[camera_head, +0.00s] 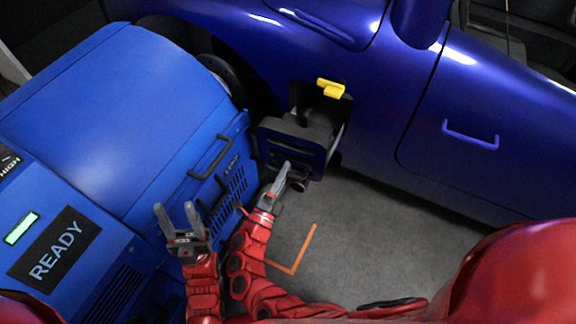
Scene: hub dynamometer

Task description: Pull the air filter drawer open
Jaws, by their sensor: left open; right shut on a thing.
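The blue cabinet (125,115) fills the left, with a slotted vent panel (238,185) and a dark handle (210,157) on its side. I cannot read the small label there, so I cannot tell for certain which part is the air filter drawer. A dark box with a blue-edged face (305,135) stands just right of the cabinet. My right gripper (287,170) reaches up to the lower face of this box and is shut on a dark part there, mostly hidden by the fingers. My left gripper (177,218) is open and empty, below the handle, with fingers pointing up.
A blue car (390,100) spans the back, with a door handle (470,137). A yellow lever (331,88) sits above the dark box. A READY display (55,252) is at lower left. Clear grey floor (375,225) with an orange corner mark (295,268) lies right.

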